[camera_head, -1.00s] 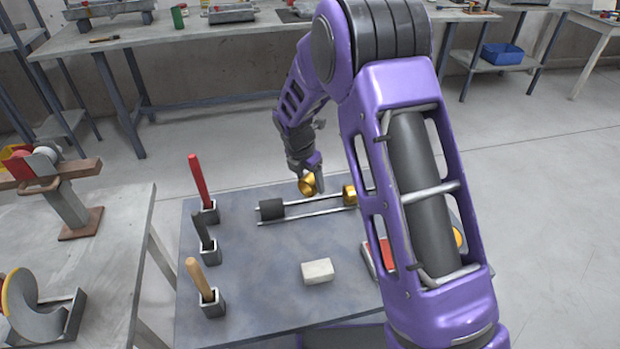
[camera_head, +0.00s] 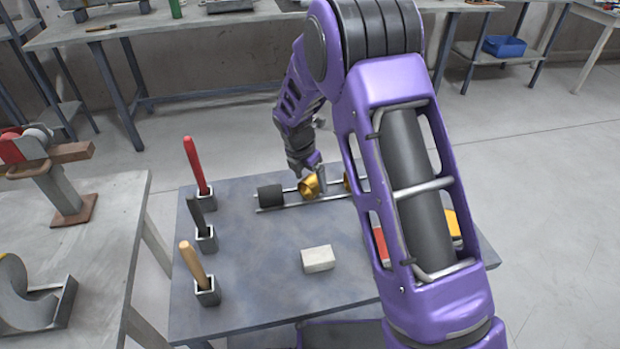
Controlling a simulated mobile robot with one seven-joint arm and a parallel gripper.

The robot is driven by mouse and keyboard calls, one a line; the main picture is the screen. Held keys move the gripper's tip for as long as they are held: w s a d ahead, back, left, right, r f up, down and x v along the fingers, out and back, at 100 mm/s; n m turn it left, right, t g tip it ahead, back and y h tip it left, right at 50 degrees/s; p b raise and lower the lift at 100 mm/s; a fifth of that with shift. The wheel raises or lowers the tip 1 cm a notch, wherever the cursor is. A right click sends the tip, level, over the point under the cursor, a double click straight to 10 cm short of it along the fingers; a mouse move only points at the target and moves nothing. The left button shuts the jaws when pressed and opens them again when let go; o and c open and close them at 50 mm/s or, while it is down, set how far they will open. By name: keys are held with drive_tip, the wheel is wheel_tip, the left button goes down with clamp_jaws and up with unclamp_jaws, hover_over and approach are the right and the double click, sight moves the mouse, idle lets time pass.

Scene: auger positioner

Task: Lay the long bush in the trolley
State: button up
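My gripper (camera_head: 316,178) reaches down over the back of the grey-topped table and appears shut on a short gold bush (camera_head: 309,187). The bush is tilted, with its open end showing. It is at or just above a two-rail frame (camera_head: 285,207), which I take for the trolley; I cannot tell whether it touches the rails. A dark cylinder (camera_head: 271,196) sits at the frame's left end. A second gold piece (camera_head: 347,183) shows at the right, partly hidden by my arm. I cannot tell which piece is the long bush.
Red (camera_head: 195,165), dark (camera_head: 199,215) and wooden (camera_head: 192,262) handles stand in holders along the table's left side. A pale block (camera_head: 318,259) lies in front of the rails. Red (camera_head: 381,246) and yellow (camera_head: 453,227) items are partly behind my arm. The tabletop around the block is clear.

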drive_tip(key=shift+o, duration=0.2)
drive_tip(key=p+v, duration=0.3)
drive_tip(key=v, duration=1.4)
drive_tip(key=shift+r, duration=0.2)
drive_tip(key=shift+a, duration=0.1)
